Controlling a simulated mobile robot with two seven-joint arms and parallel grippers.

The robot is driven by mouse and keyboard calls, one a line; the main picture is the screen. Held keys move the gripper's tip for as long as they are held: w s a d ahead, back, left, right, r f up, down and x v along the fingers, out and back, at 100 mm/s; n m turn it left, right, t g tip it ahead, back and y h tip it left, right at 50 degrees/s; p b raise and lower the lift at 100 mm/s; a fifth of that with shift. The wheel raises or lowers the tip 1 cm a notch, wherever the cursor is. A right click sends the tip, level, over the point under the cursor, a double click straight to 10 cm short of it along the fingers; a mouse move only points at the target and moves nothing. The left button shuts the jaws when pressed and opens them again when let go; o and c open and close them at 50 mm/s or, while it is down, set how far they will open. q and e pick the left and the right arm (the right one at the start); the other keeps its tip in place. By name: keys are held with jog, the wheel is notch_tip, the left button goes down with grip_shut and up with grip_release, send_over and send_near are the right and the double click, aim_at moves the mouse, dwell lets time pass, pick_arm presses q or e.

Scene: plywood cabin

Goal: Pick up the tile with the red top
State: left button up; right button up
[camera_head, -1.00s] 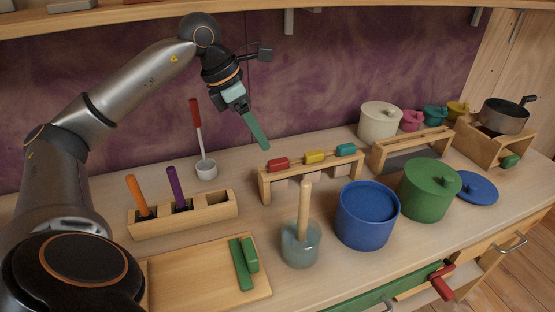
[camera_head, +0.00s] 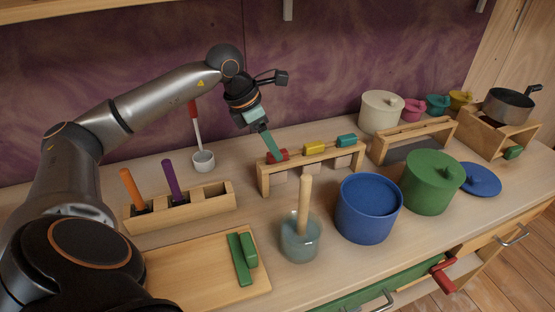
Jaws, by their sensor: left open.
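The tile with the red top (camera_head: 280,156) sits at the left end of a small wooden rack (camera_head: 312,166), beside a yellow-topped tile (camera_head: 314,148) and a teal-topped tile (camera_head: 346,140). My left gripper (camera_head: 274,150) is open, with its green fingers pointing down at the red top and partly covering it. Whether the fingers touch the red top or stand around it, I cannot tell. My right gripper is not in view.
A clear jar with a wooden stick (camera_head: 300,240), a blue pot (camera_head: 368,212) and a green pot (camera_head: 432,184) stand in front of the rack. A wooden block (camera_head: 215,202) holds orange and purple handles.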

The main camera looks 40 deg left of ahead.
pick_arm(q)
jog(key=shift+x, duration=1.45)
jog(key=shift+c, duration=0.3)
jog(key=shift+r, duration=0.1)
grip_shut()
